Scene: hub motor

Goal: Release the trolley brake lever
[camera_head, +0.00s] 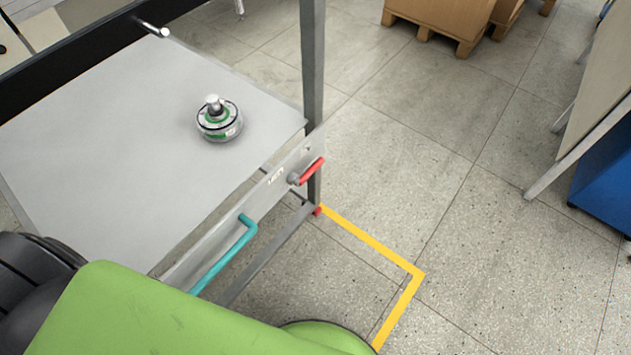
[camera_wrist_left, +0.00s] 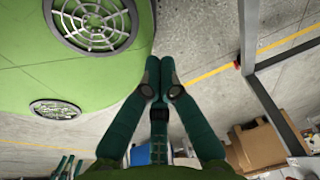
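The trolley (camera_head: 110,130) has a grey top and stands at the left in the head view. Its red brake lever (camera_head: 311,172) sits on the front panel near the corner post, slanting up to the right from a grey pivot. My left gripper (camera_wrist_left: 160,72) shows only in the left wrist view. Its dark green fingers come together at the tips with nothing between them, apart from the trolley's grey frame (camera_wrist_left: 249,35) at the right. I cannot make out the lever in that view. My right gripper is in neither view.
A hub motor (camera_head: 219,121) rests on the trolley top. A teal handle (camera_head: 226,255) sticks out from the trolley's front. Yellow tape (camera_head: 372,242) marks the floor by the corner post (camera_head: 312,90). Cardboard boxes (camera_head: 440,14) stand at the back.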

